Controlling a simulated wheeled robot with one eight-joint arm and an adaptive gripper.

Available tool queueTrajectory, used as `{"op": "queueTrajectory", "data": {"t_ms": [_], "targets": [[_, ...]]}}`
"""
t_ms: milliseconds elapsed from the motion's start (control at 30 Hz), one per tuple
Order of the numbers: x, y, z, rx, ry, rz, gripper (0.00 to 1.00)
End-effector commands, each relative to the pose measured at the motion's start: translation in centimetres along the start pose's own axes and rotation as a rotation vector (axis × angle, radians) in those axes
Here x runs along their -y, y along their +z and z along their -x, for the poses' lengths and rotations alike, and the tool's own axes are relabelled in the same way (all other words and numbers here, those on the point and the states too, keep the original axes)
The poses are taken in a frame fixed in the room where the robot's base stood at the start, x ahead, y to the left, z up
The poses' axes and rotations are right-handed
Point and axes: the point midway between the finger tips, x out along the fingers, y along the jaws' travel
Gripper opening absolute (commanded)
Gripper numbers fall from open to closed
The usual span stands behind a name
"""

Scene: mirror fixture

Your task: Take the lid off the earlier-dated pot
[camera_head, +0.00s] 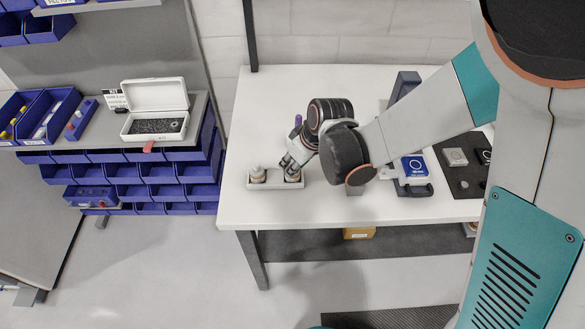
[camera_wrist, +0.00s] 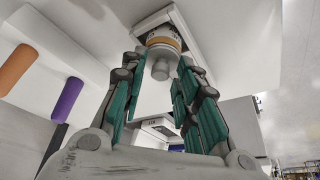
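Two small pots stand in a white tray (camera_head: 273,184) near the table's front left. The left pot (camera_head: 257,174) has a pale lid and stands clear of my gripper. My gripper (camera_head: 290,161) is over the right pot (camera_head: 291,175) and partly hides it. In the wrist view, one pot (camera_wrist: 164,36) with an orange band and small lettering shows beyond my gripper (camera_wrist: 160,74). Its grey lid knob (camera_wrist: 161,70) lies between the spread fingers, with gaps on both sides. The dates are too small to read in either view.
A purple upright piece (camera_head: 298,120) stands behind the gripper. A grey case with a blue panel (camera_head: 414,167) and a dark mat (camera_head: 465,180) with small items lie to the right. An open white box (camera_head: 155,125) sits on the left shelf. The table's back left is clear.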

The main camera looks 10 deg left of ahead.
Motion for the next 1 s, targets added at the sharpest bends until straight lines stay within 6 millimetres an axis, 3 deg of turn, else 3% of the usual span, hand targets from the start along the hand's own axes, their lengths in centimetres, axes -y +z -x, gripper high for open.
{"op": "queueTrajectory", "data": {"t_ms": [100, 633, 833, 1000], "targets": [[0.0, 0.0, 0.0, 0.0, 0.0, 0.0, 0.06], [0.0, -0.3, 0.8, 0.0, 0.0, 0.0, 0.06], [0.0, -1.3, 3.1, 0.0, 0.0, 0.0, 0.06], [0.0, -2.7, 6.7, 0.0, 0.0, 0.0, 0.06]]}}
